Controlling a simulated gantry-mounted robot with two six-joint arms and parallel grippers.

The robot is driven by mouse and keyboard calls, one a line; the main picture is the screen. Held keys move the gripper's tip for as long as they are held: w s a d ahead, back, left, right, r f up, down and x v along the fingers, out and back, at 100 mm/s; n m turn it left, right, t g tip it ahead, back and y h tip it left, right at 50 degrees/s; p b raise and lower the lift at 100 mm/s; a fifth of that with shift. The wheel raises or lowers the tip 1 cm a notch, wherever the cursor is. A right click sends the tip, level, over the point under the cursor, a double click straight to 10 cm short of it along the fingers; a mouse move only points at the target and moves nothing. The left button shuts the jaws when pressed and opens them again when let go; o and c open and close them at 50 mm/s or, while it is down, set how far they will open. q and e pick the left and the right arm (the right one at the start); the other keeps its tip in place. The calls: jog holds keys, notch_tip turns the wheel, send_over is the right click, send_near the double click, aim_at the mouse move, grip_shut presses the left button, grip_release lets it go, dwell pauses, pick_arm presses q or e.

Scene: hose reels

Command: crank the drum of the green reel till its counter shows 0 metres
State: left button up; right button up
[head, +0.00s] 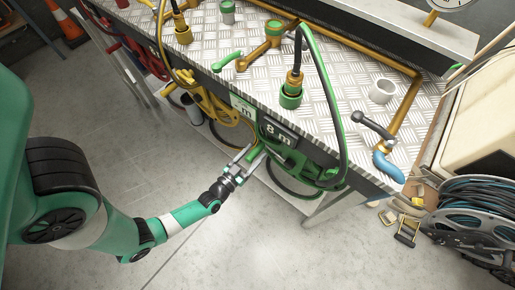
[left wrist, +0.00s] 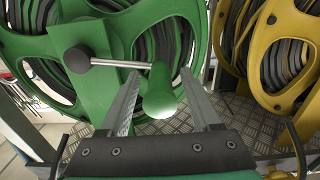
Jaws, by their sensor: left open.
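The green reel (head: 325,176) hangs on the front side of the bench, below a counter (head: 280,131) that reads 8 m. In the left wrist view the green reel (left wrist: 113,22) fills the upper left, with dark hose inside. Its crank is a metal rod (left wrist: 118,63) running from a black hub (left wrist: 77,59) to a green knob (left wrist: 160,95). My left gripper (head: 252,155) is open at the reel's front. In the left wrist view its fingers lie on either side of the knob, with gaps showing. My right gripper is not in view.
A yellow reel (head: 214,105) hangs beside the green one, with a red reel (head: 150,62) further along. A green hose (head: 328,75) loops over the bench's edge. A hose drum (head: 480,225) stands at right. The floor (head: 215,258) in front is clear.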

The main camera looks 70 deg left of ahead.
pick_arm(q)
jog(key=shift+s, duration=0.15)
jog(key=shift+d, duration=0.1)
jog(key=shift+c, duration=1.3)
grip_shut()
